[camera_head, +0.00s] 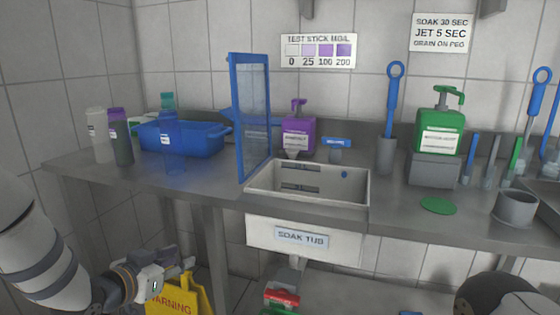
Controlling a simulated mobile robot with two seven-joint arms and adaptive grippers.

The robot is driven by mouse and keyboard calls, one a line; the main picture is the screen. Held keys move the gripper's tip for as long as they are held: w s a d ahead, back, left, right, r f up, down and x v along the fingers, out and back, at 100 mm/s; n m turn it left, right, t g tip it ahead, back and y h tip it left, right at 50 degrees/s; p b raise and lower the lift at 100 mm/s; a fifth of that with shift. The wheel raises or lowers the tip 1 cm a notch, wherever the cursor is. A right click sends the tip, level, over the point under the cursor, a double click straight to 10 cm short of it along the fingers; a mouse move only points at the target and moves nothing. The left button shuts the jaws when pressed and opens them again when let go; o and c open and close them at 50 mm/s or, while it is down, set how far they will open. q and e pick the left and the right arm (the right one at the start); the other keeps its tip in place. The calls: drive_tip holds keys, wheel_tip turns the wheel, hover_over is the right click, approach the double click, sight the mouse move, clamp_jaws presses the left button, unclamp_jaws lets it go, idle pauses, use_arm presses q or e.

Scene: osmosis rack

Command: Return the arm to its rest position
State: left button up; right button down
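My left arm (40,250) comes in at the lower left and is bent at the elbow. My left gripper (178,270) is low, below the counter's front edge and in front of a yellow warning sign. Its fingers are small and overlap the sign, so I cannot tell their opening. I see no object clearly held in it. A dark rounded part of my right arm (495,296) shows at the lower right edge. My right gripper is out of the picture.
The steel counter (215,190) carries a grey soak tub (312,203), an upright blue-framed screen (250,115), a blue basin (185,139), bottles and brushes. The yellow sign (195,298) stands below. Open space lies before the counter.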

use_arm(q)
drive_tip(key=s+d+f+n+g+y, duration=0.2)
drive_tip(key=s+f+g, duration=0.5)
drive_tip(key=s+f, duration=1.15)
drive_tip(key=s+a+n+g+y+p, duration=0.2)
drive_tip(key=s+g, duration=0.6)
drive_tip(key=s, duration=2.5)
drive_tip(key=shift+s+f+n, duration=0.2)
drive_tip(key=shift+f+n, duration=0.1)
drive_tip(key=shift+f, duration=0.05)
use_arm(e)
drive_tip(key=w+r+t, duration=0.1)
drive_tip(key=w+r, duration=0.1)
drive_tip(key=shift+w+a+r, duration=0.1)
drive_tip(key=shift+w+r, duration=0.2)
drive_tip(key=shift+r, duration=0.05)
